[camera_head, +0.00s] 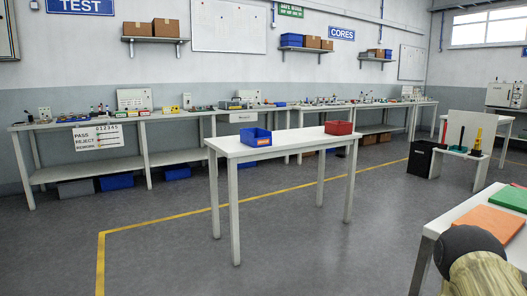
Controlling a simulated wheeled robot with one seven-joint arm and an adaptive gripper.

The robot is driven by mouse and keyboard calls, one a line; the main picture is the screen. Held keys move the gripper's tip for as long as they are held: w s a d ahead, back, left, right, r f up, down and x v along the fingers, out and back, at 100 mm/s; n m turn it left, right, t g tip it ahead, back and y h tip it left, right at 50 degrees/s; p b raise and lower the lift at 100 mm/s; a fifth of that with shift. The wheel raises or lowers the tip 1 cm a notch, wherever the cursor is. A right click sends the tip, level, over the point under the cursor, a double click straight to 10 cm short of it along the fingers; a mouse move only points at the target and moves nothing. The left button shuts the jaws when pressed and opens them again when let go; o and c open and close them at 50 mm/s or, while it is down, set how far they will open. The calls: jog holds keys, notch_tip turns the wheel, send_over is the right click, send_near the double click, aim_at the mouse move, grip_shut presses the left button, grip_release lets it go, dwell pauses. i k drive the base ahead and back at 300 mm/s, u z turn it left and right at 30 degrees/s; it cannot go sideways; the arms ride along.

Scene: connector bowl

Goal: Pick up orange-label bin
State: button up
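A blue open bin (255,138) with a small orange label on its front stands on the white table (290,140) in the middle of the room, toward its left end. My gripper is not in view, and nothing is seen touching the bin.
A red bin (339,127) stands on the same table's right end. A long cluttered workbench (180,117) runs along the back wall. A black box (424,158) is on the floor at right. A nearer table (465,215) holds orange and green flat items. Grey floor ahead is clear.

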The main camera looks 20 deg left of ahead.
aim_at(256, 137)
jog(key=u, duration=1.6)
jog(key=i, duration=4.65)
jog(key=z, duration=3.6)
